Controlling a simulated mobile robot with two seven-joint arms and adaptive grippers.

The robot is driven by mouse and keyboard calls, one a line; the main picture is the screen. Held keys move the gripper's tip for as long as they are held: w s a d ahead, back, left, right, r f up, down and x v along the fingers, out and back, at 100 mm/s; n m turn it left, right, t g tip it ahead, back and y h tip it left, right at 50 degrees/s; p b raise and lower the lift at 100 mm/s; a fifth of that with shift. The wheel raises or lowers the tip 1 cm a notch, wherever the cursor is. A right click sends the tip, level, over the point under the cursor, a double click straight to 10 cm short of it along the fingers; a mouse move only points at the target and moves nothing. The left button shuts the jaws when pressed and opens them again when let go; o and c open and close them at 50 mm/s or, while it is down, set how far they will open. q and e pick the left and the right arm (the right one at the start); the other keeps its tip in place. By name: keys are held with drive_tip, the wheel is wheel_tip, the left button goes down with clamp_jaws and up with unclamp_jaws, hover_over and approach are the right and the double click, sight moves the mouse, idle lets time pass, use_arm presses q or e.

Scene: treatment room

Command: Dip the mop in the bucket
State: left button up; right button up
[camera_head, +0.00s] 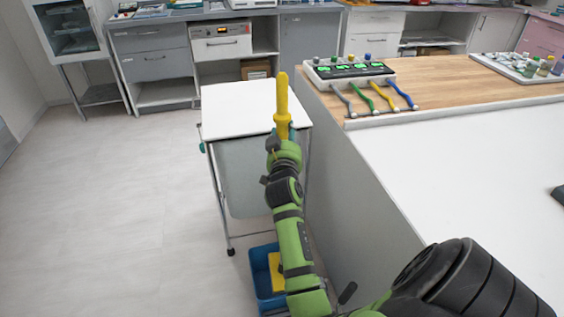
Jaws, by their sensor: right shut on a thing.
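My right arm reaches up the middle of the picture. Its gripper (281,140) is shut on a yellow handle (282,103), which I take to be the mop's. The handle's upper end sticks up past the gripper, in front of the white cart top. The mop's lower part is hidden behind my arm or cannot be made out. A blue bucket (259,263) stands on the floor at the cart's foot, partly behind my forearm. A yellow part (275,268) shows in it; I cannot tell whether it belongs to the bucket or the mop. My left gripper is out of view.
A white wheeled cart (232,105) stands just behind the bucket. A counter (450,160) with a wood and white top runs along the right, close to my arm. It bears a device with coloured cables (347,70). Open floor (110,210) lies to the left.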

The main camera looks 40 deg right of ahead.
sight(286, 86)
drive_tip(key=shift+r+p, duration=4.4)
drive_tip(key=shift+r, duration=0.95)
wheel_tip(286, 86, up, 4)
drive_tip(key=p, duration=0.3)
drive_tip(key=shift+p, duration=0.35)
